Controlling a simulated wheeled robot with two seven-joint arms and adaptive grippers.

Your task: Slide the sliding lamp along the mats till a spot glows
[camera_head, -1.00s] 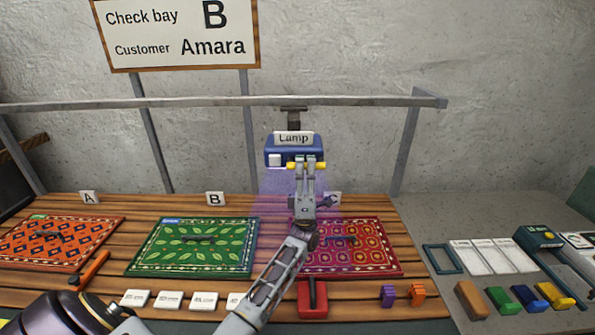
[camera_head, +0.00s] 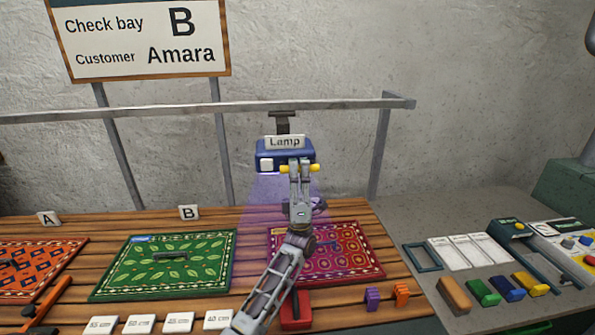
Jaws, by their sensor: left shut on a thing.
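The blue sliding lamp (camera_head: 268,160), labelled "Lamp", hangs from the rail (camera_head: 240,105) above the work table. My left gripper (camera_head: 299,166) is shut on the lamp's yellow handle (camera_head: 314,168). A faint purple beam falls from the lamp between the green mat (camera_head: 207,275) and the red mat (camera_head: 355,265), reaching the red mat's left part. My gripper and arm hide part of the red mat. The orange mat (camera_head: 50,255) lies at the left, cut by the picture edge. My right gripper is out of view.
A sign (camera_head: 140,62) reads check bay B, customer Amara. Bay marker B (camera_head: 188,212) stands behind the green mat, marker A (camera_head: 48,218) behind the orange mat. White length tags (camera_head: 178,322), a red block (camera_head: 296,318) and coloured blocks (camera_head: 483,292) lie in front.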

